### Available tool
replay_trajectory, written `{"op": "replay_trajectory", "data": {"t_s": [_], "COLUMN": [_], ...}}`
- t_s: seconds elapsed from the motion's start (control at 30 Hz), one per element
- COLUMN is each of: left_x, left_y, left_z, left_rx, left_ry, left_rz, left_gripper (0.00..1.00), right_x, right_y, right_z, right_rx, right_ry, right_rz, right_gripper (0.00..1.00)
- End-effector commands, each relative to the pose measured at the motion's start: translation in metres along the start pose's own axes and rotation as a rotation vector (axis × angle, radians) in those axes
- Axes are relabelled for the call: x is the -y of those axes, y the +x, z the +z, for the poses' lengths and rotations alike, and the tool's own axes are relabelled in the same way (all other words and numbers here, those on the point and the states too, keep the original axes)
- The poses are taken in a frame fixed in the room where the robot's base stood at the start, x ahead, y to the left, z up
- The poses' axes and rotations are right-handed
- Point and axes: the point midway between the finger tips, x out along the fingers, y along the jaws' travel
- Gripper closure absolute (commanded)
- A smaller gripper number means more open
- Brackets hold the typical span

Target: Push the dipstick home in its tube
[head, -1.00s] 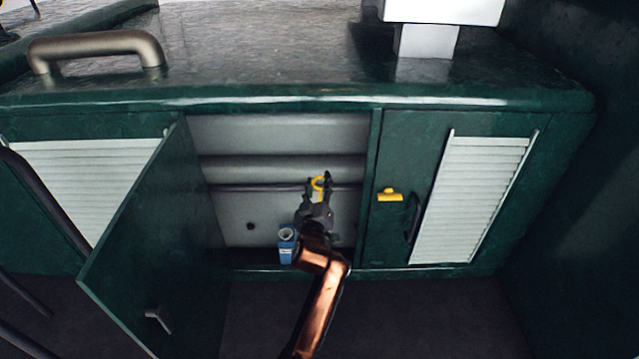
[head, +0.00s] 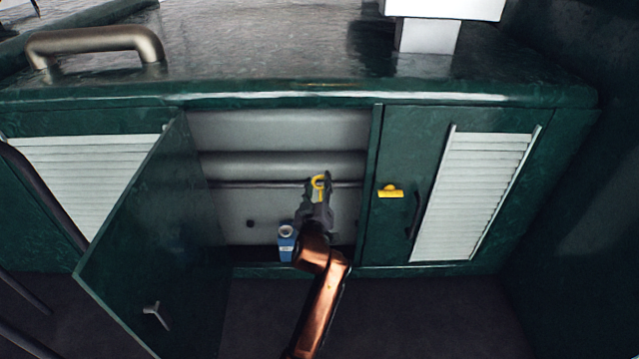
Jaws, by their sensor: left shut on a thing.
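The dipstick's yellow ring handle (head: 320,181) shows inside the open cabinet bay, between the fingertips of my left gripper. My left gripper (head: 319,184) is shut on the handle, its fingers on either side of it. The dipstick's rod and its tube are hidden behind my gripper and arm, so I cannot tell how far in the rod sits. My right gripper is out of the picture.
The green cabinet door (head: 150,235) stands open at the left. A small blue bottle (head: 286,243) stands on the bay floor just left of my arm. A yellow latch (head: 390,191) sits on the closed right door (head: 395,235). The counter (head: 270,60) overhangs the bay.

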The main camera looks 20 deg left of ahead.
Motion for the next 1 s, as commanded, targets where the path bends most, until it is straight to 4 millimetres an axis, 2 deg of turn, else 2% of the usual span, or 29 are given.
{"op": "replay_trajectory", "data": {"t_s": [1.0], "left_x": [0.009], "left_y": [0.0], "left_z": [0.015], "left_rx": [0.0], "left_ry": [0.0], "left_rz": [0.0], "left_gripper": [1.0], "right_x": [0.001], "right_y": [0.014], "right_z": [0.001], "right_rx": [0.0], "right_ry": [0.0], "right_rz": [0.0], "right_gripper": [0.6]}}
